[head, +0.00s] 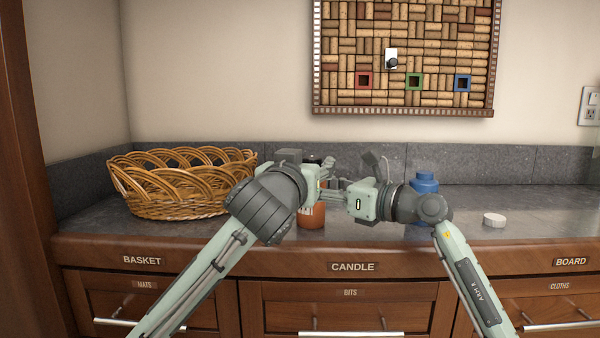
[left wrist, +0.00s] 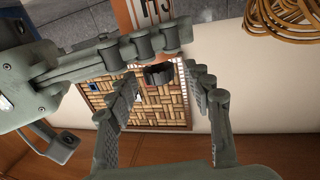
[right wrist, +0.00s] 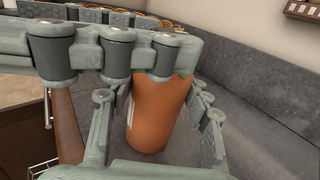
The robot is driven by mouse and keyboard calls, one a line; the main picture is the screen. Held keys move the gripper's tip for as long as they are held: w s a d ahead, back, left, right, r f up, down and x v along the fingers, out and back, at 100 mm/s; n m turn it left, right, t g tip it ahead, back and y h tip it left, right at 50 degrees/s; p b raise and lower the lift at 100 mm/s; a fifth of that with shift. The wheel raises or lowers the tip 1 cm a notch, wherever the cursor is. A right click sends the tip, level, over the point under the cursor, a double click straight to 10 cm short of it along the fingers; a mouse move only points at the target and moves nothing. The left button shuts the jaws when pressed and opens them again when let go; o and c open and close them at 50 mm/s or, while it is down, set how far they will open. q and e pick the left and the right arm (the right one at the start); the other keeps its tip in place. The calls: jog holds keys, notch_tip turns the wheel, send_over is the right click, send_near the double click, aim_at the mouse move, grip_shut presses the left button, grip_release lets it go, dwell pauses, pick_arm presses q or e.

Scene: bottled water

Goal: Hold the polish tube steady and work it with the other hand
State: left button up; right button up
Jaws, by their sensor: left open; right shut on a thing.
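The polish tube (head: 312,216) is orange with a pale label and stands upright on the counter near its front edge. My right gripper (head: 326,195) is shut on its body from the right; the orange body shows between the fingers in the right wrist view (right wrist: 155,112). My left gripper (head: 326,170) is open near the tube's top. In the left wrist view, a dark cap (left wrist: 159,75) shows between the spread fingers, apart from them. My left finger links hide part of the tube there, and my arms partly hide it in the head view.
A wicker basket (head: 165,198) stands on the counter at left. A blue bottle (head: 424,183) is behind my right wrist. A white disc (head: 494,220) lies at right on clear counter. A cork board (head: 440,40) hangs on the wall.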

pick_arm(q)
jog(key=v, duration=0.9)
pick_arm(e)
jog(key=o, duration=1.2)
jog(key=shift+c, duration=0.2)
